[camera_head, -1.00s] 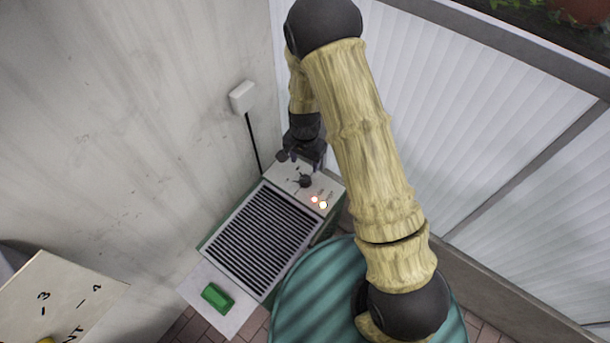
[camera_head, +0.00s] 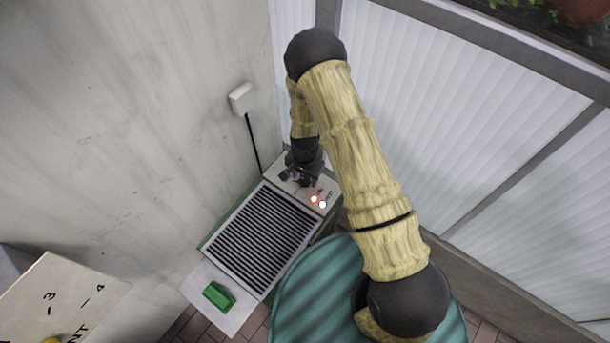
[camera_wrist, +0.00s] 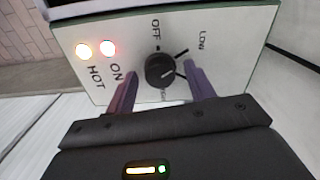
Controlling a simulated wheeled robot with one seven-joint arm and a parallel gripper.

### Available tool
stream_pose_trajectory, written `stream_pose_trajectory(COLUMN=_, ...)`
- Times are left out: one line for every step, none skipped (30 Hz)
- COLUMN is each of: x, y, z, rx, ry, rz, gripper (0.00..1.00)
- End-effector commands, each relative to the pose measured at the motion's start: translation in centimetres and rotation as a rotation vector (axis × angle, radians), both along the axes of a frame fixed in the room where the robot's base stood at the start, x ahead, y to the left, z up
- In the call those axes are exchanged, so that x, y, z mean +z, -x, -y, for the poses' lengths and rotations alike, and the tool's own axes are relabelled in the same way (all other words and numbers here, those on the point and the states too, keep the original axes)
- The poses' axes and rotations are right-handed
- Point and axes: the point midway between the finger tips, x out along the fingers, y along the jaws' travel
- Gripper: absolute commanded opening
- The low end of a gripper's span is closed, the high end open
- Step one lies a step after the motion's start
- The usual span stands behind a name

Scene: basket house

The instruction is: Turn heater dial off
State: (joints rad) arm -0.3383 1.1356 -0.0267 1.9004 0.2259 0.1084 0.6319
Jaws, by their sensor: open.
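The heater (camera_head: 262,238) is a pale box with a dark slatted grille against the wall. In the wrist view its black round dial (camera_wrist: 160,69) sits on a light panel with OFF at the top, LOW at the upper right and a partly covered label below. The dial's exact pointer direction is hard to tell. My gripper (camera_wrist: 161,72) is open, its two purple fingers on either side of the dial; contact is unclear. In the head view my gripper (camera_head: 301,176) hides the dial.
The ON light (camera_wrist: 108,48) glows red and the HOT light (camera_wrist: 83,51) glows whitish. A green block (camera_head: 217,295) lies on the pale ledge below the grille. A teal round surface (camera_head: 310,290) is close on the right. A wall box (camera_head: 241,98) has a cable running down.

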Motion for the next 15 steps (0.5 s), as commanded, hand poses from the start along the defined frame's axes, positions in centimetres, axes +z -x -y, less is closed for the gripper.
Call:
stream_pose_trajectory(x=0.01, y=0.0, z=-0.01, rx=0.0, ry=0.0, rz=0.0, gripper=0.54)
stream_pose_trajectory(x=0.01, y=0.0, z=-0.01, rx=0.0, ry=0.0, rz=0.0, gripper=0.48)
stream_pose_trajectory(x=0.01, y=0.01, z=-0.01, rx=0.0, ry=0.0, rz=0.0, gripper=0.4)
stream_pose_trajectory(x=0.02, y=0.01, z=-0.01, rx=0.0, ry=0.0, rz=0.0, gripper=0.34)
stream_pose_trajectory(x=0.02, y=0.01, z=-0.01, rx=0.0, ry=0.0, rz=0.0, gripper=0.28)
stream_pose_trajectory(x=0.02, y=0.01, z=-0.01, rx=0.0, ry=0.0, rz=0.0, gripper=0.21)
stream_pose_trajectory(x=0.03, y=0.01, z=-0.01, rx=0.0, ry=0.0, rz=0.0, gripper=0.15)
stream_pose_trajectory(x=0.03, y=0.01, z=-0.01, rx=0.0, ry=0.0, rz=0.0, gripper=0.1)
stream_pose_trajectory(x=0.03, y=0.01, z=-0.01, rx=0.0, ry=0.0, rz=0.0, gripper=0.09)
stream_pose_trajectory(x=0.03, y=0.01, z=0.0, rx=0.0, ry=0.0, rz=0.0, gripper=0.09)
stream_pose_trajectory(x=0.03, y=0.01, z=0.0, rx=0.001, ry=0.0, rz=0.0, gripper=0.09)
stream_pose_trajectory(x=0.03, y=0.01, z=0.0, rx=0.002, ry=0.0, rz=0.0, gripper=0.09)
stream_pose_trajectory(x=0.03, y=0.01, z=0.0, rx=0.003, ry=0.0, rz=0.0, gripper=0.09)
stream_pose_trajectory(x=0.02, y=0.01, z=0.01, rx=0.005, ry=0.0, rz=0.0, gripper=0.09)
stream_pose_trajectory(x=0.02, y=0.01, z=0.01, rx=0.01, ry=0.0, rz=0.0, gripper=0.09)
